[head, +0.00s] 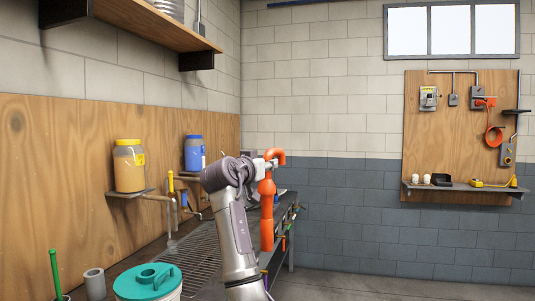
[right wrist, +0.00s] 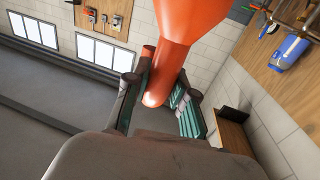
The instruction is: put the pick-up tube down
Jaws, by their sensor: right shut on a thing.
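The pick-up tube is the orange tube (head: 267,215) with a hooked top, standing roughly upright in the middle of the head view. My right gripper (head: 266,166) is shut on it near its upper end, just below the hook. In the right wrist view, the orange tube (right wrist: 185,30) passes between the dark fingers with teal pads of my right gripper (right wrist: 158,98). The tube's lower end shows in front of the bench's edge in the head view; I cannot tell whether it touches anything. My left gripper is not in view.
A dark bench with a grate (head: 196,252) runs along the left wall. A teal-lidded bucket (head: 148,283), a grey cup (head: 95,283) and a green rod (head: 56,272) stand at the front left. Orange (head: 129,168) and blue (head: 194,154) containers sit above the bench. Floor to the right is clear.

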